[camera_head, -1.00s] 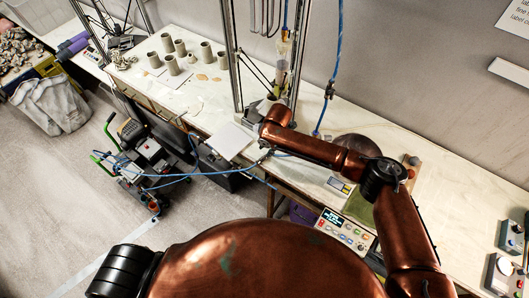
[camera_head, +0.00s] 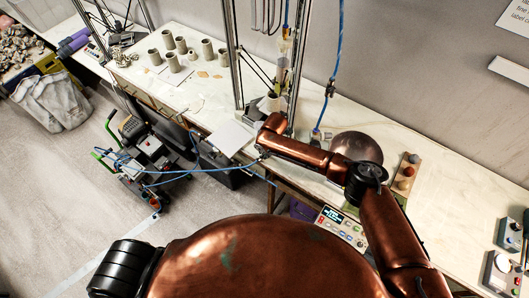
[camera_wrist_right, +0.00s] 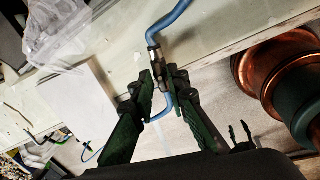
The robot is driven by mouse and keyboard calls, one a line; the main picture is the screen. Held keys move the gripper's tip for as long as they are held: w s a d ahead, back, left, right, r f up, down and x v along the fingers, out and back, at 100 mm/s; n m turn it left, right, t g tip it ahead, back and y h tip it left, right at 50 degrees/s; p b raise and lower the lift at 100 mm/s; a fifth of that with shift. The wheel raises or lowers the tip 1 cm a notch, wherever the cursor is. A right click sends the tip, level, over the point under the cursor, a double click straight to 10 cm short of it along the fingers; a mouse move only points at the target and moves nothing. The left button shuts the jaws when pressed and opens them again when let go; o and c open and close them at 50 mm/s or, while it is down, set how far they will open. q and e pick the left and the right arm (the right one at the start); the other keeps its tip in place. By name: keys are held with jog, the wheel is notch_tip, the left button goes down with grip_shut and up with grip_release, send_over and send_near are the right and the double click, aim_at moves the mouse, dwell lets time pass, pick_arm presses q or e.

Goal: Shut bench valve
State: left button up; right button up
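A small metal valve (camera_wrist_right: 156,62) sits in a blue hose near the bench edge in the right wrist view. My right gripper (camera_wrist_right: 160,72) has its two dark green fingers apart, one on each side of the valve. I cannot tell whether either finger touches it. The valve's lever position is not clear. In the head view, my right gripper (camera_head: 261,151) is small and partly hidden by its copper wrist, at the bench's front edge beside the blue hose (camera_head: 222,169). My left gripper is out of view.
A printer frame (camera_head: 235,60) stands behind the gripper. A cart (camera_head: 150,150) with hoses stands on the floor.

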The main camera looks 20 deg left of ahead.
grip_shut()
dwell(0.3)
jog(key=m, duration=0.4)
jog(key=shift+p, duration=0.3)
jog(key=m+p, duration=0.1)
jog(key=m, duration=0.3)
jog(key=m+p, duration=0.2)
jog(key=m, duration=0.3)
jog(key=shift+a+r+m, duration=0.1)
jog(key=shift+m, duration=0.3)
jog(key=shift+m+p, duration=0.65)
jog(key=shift+m, duration=1.35)
